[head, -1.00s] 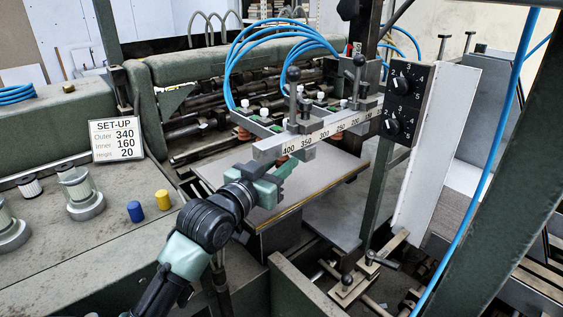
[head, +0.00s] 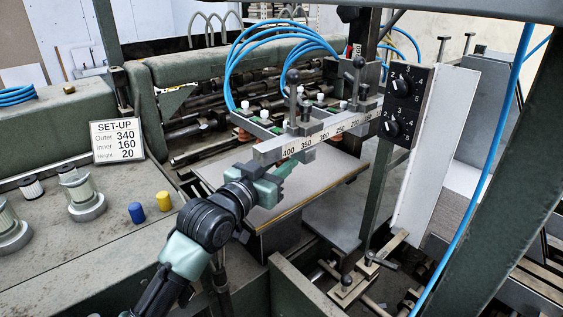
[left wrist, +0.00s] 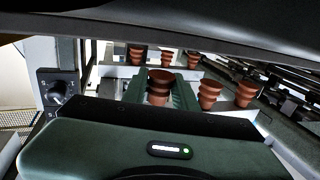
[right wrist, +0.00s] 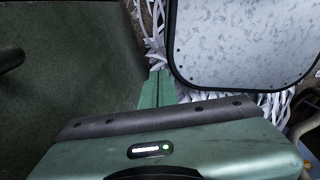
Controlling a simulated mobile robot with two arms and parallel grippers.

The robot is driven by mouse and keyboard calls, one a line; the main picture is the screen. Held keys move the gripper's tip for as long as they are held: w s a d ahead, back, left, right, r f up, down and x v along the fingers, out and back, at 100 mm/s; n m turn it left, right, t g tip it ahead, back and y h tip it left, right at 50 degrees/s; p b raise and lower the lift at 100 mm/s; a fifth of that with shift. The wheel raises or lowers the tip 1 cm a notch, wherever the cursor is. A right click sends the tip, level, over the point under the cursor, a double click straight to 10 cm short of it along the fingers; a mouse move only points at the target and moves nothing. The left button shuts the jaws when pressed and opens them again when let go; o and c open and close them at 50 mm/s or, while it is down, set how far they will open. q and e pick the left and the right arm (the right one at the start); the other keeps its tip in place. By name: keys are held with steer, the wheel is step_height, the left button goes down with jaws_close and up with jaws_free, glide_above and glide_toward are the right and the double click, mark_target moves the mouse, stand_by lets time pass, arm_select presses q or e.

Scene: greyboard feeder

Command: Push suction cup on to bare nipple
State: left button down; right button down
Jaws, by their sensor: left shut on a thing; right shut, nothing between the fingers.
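My left gripper (head: 275,182) is under the near end of the numbered metal bar (head: 318,134), above the board stack. I cannot make out the bare nipple. My right gripper (right wrist: 155,90) shows only in the right wrist view, shut and empty.
The greyboard stack (head: 292,210) lies below the bar. Blue air hoses (head: 262,50) loop above it. A knob panel (head: 402,103) and white plate (head: 436,150) stand to the right. A pale panel (right wrist: 240,40) and shredded strips (right wrist: 150,30) are near my right gripper.

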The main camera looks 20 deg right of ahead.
arm_select(q)
steer(key=shift+r+p, duration=0.35)
steer(key=shift+r, duration=0.15)
steer(key=c, duration=1)
jaws_free()
